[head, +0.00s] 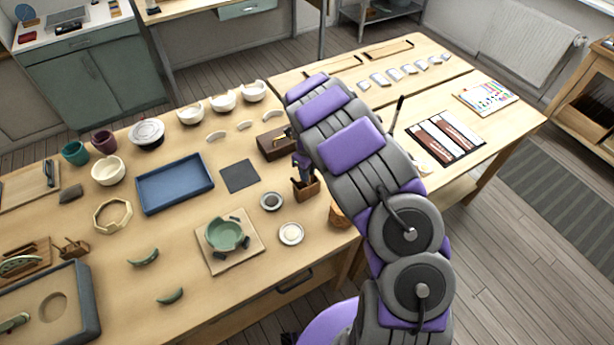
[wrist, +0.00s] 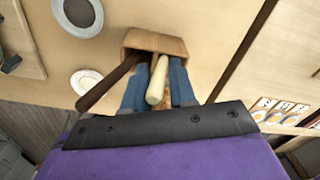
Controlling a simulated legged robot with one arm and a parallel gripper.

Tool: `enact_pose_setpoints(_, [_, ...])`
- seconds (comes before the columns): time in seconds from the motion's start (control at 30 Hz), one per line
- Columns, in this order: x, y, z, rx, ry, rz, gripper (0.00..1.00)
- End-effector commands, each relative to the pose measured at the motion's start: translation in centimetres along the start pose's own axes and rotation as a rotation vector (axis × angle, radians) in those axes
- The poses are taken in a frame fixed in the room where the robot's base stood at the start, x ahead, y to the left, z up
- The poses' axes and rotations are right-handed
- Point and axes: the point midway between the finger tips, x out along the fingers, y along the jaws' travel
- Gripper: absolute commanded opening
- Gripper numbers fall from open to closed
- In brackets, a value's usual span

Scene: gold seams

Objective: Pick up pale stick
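The pale stick (wrist: 157,80) stands in a small wooden holder (wrist: 155,41) in the wrist view, its near end pointing toward me. My gripper (wrist: 158,82) has its two blue fingers open, one on each side of the pale stick. A narrow gap seems to show between the stick and the fingers. A dark brown stick (wrist: 106,87) leans out of the same holder, left of the left finger. In the head view the holder (head: 306,189) is on the table below my gripper (head: 303,168); the pale stick cannot be made out there.
Two small round dishes (head: 271,201) (head: 291,233) stand left of the holder. A dark wooden block (head: 272,146) is behind it. A green bowl (head: 226,235) sits on a board to the left. The table edge is close in front.

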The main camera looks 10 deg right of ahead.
Motion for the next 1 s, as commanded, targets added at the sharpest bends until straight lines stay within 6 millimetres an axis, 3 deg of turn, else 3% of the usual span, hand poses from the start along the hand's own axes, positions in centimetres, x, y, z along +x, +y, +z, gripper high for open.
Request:
enact_pose_setpoints(0.1, [1.2,-0.42,-0.38,0.002,-0.005,0.004,0.26])
enact_pose_setpoints(0.3, [1.17,-0.04,-0.05,0.003,-0.002,0.0,0.26])
enact_pose_setpoints(0.6, [1.18,0.44,0.45,0.002,0.002,-0.005,0.0])
enact_pose_setpoints(1.0, [1.23,-0.19,0.05,0.002,-0.003,0.0,0.0])
